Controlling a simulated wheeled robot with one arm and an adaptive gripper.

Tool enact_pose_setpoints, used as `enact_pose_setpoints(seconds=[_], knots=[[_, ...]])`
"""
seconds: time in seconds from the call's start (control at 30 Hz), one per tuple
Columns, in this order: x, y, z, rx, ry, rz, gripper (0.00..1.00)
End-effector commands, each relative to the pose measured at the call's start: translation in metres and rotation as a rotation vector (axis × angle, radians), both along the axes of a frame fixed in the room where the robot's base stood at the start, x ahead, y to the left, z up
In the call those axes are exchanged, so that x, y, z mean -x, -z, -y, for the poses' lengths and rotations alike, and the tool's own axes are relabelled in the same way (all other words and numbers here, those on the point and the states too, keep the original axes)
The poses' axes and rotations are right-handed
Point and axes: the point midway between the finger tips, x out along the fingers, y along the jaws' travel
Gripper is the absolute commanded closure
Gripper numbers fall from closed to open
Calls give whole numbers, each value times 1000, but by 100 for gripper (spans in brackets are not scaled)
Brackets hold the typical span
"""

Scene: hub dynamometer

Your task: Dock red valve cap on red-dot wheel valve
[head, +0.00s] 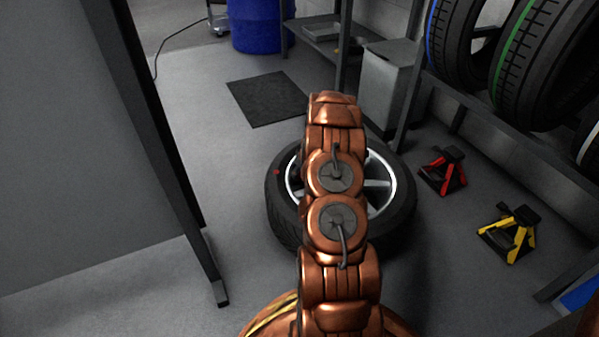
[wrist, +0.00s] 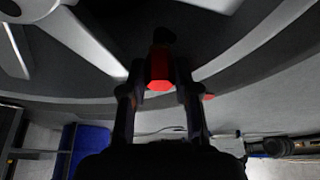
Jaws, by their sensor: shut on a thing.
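The wheel (head: 398,212) lies flat on the floor, a black tire around a silver spoked rim. A red dot (head: 277,172) marks its left side; the dot also shows in the wrist view (wrist: 209,97), just right of my gripper. My gripper (wrist: 157,91) is shut on the red valve cap (wrist: 160,70), which sits between its fingertips, in front of the rim. A dark shape (wrist: 164,36) lies just beyond the cap; I cannot tell if it is the valve or if the cap touches it. In the head view my arm hides the gripper, the cap and the wheel's middle.
A grey partition (head: 90,150) with a dark post and foot stands at the left. A red jack stand (head: 443,171) and a yellow jack stand (head: 509,233) stand right of the wheel, below a tire rack (head: 520,150). A black mat (head: 266,98) and blue barrel (head: 262,25) are behind.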

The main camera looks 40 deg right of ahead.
Motion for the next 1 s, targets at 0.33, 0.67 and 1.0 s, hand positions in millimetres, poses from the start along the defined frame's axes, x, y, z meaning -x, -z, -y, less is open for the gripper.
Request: enact_pose_setpoints(seconds=[0.33, 0.67, 1.0], knots=[[0, 4, 0, 0, -1, 0, 63], [0, 4, 0, 0, -1, 0, 59], [6, -15, 0, 2, 1, 2, 59]])
